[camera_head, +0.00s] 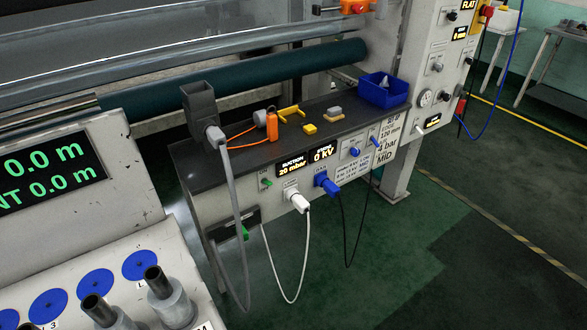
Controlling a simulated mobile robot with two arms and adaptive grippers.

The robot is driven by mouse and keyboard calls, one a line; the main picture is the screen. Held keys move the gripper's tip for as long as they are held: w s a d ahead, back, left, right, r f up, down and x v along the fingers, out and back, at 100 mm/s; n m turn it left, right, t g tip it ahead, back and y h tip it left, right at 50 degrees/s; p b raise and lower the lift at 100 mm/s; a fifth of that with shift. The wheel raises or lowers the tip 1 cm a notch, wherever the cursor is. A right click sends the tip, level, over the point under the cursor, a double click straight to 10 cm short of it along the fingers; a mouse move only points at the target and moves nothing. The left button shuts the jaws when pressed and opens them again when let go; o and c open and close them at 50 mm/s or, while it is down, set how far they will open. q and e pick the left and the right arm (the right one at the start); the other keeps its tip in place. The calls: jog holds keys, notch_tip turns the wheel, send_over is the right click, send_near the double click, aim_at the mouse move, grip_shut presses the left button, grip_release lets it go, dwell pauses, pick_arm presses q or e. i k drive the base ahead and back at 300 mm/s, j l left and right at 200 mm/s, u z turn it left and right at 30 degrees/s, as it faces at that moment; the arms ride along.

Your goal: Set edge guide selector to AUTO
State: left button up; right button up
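I cannot tell for certain which control is the edge guide selector, and I can read no AUTO label. A grey upright panel (446,45) at the upper right carries small dark-tipped controls, one near its top (452,16) and one lower down (437,67). The bench front carries a blue knob (355,152) and a smaller blue control (376,141) to its right. Neither of my grippers shows in the head view.
A dark-topped bench (235,153) holds a blue bin (383,90), a yellow block (310,129) and an orange-handled tool (272,122). Cables hang from its front. A grey console (120,240) with a green-digit display stands at left. Green floor (470,240) is clear at right.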

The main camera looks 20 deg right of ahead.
aim_at(471, 61)
jog(key=z, duration=1.5)
jog(key=i+l, duration=0.1)
jog(key=i, duration=0.55)
